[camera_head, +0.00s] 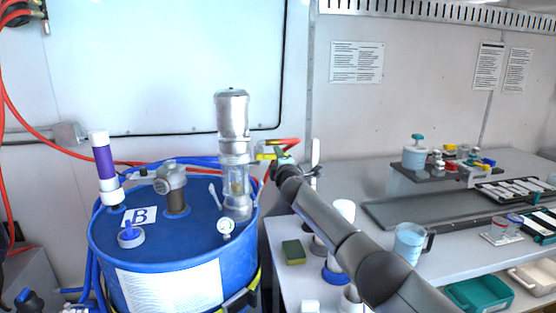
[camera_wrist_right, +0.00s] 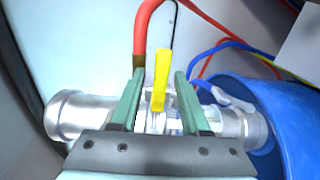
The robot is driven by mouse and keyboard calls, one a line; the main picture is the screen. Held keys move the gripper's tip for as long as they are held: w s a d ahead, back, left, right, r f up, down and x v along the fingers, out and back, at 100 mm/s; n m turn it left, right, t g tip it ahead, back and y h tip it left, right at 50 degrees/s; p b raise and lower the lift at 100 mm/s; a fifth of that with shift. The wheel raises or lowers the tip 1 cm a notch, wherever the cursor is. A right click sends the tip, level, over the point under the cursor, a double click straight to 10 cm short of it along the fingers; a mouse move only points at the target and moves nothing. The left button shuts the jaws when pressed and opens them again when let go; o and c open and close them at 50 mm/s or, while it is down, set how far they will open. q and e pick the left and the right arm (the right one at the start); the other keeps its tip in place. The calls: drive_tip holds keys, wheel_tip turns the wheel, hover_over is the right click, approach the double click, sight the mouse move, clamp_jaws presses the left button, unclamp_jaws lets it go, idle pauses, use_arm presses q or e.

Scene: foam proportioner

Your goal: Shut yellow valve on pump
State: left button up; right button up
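The pump (camera_head: 233,135) is a silver upright cylinder on top of a blue drum (camera_head: 185,262). Its yellow valve handle (camera_head: 266,153) shows at the pump's right side, partly hidden by my right gripper (camera_head: 278,156). In the right wrist view the yellow handle (camera_wrist_right: 161,78) points up from the pump's silver body (camera_wrist_right: 78,116), close to a red hose. My right gripper (camera_wrist_right: 159,88) has its two green fingers apart, one on each side of the handle, with gaps visible. My left gripper is not in view.
A red hose (camera_wrist_right: 145,30) rises just beyond the left finger. Blue hoses and the drum (camera_wrist_right: 295,110) lie to the right. A grey bench (camera_head: 330,200) with a measuring jug (camera_head: 409,243), green sponge (camera_head: 293,252) and trays stands right of the drum, below my right arm.

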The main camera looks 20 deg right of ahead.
drive_tip(key=shift+o, duration=0.4)
drive_tip(key=shift+s, duration=0.1)
drive_tip(key=p+v, duration=0.1)
drive_tip(key=v, duration=1.1)
drive_tip(key=shift+p, duration=0.4)
drive_tip(key=shift+s+a, duration=0.1)
drive_tip(key=shift+s, duration=0.05)
